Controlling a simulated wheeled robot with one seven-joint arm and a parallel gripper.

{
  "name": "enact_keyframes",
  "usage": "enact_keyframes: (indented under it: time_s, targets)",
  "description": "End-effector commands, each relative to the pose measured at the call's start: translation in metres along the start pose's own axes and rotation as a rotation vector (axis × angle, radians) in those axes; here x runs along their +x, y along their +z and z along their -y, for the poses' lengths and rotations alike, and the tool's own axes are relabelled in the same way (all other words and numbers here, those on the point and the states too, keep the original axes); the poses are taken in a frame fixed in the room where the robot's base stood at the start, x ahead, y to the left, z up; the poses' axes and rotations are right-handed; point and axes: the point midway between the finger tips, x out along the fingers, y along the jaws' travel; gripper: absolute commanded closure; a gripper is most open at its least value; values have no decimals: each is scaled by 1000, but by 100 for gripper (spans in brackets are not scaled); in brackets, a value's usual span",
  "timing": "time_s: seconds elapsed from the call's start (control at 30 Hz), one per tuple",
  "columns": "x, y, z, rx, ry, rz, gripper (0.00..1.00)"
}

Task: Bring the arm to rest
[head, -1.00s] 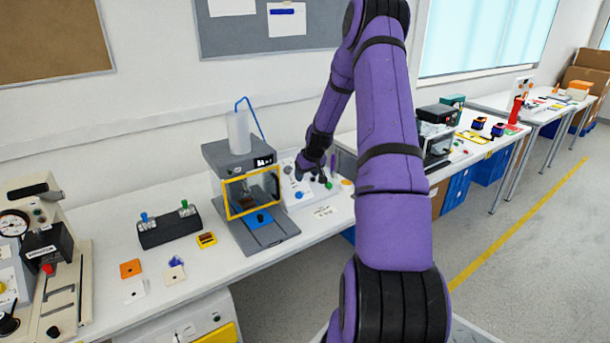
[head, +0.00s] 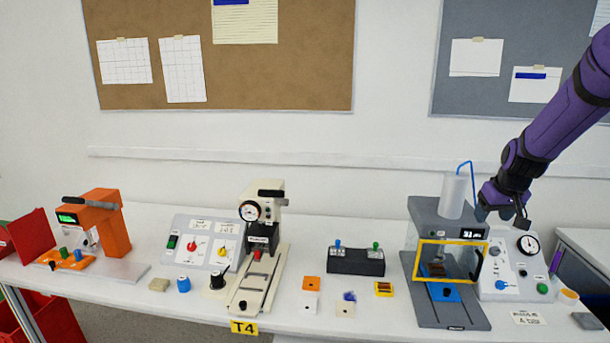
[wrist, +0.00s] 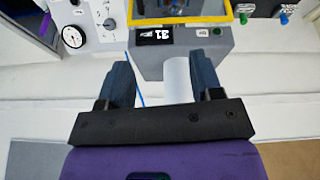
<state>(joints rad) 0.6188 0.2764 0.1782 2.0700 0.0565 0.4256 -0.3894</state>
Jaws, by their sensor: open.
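My purple arm comes in from the upper right of the head view. My gripper (head: 504,212) is open and empty, held in the air in front of the white panel's upper left corner, beside the bottle. In the wrist view, my gripper (wrist: 160,72) shows two dark fingers spread apart with nothing between them. The white panel (head: 510,268) has a round gauge (head: 528,244) and a blue knob (head: 501,285). Part of this panel also shows at the upper left of the wrist view (wrist: 95,15).
A grey machine (head: 424,208) with a yellow-framed door (head: 452,243) and a white bottle (head: 453,196) stands close to my gripper. A black switch box (head: 356,262), a cream press (head: 262,262), a knob panel (head: 185,255) and an orange device (head: 115,235) stand farther left.

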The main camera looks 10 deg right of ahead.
Motion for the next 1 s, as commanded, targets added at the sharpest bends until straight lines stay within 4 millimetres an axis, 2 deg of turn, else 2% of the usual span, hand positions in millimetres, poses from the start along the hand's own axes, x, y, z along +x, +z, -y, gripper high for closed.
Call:
enact_keyframes:
  time_s: [0.03, 0.1, 0.27, 0.5, 0.8, 1.0]
  targets:
    - [-21, 1, 16, -14, 4, -8, 40]
    - [-45, 6, 34, -25, 5, -10, 40]
    - [-97, 25, 74, -46, 5, -19, 40]
    - [-165, 69, 124, -68, -3, -36, 40]
    - [-230, 144, 168, -83, -34, -64, 40]
    - [-258, 198, 184, -88, -67, -80, 40]
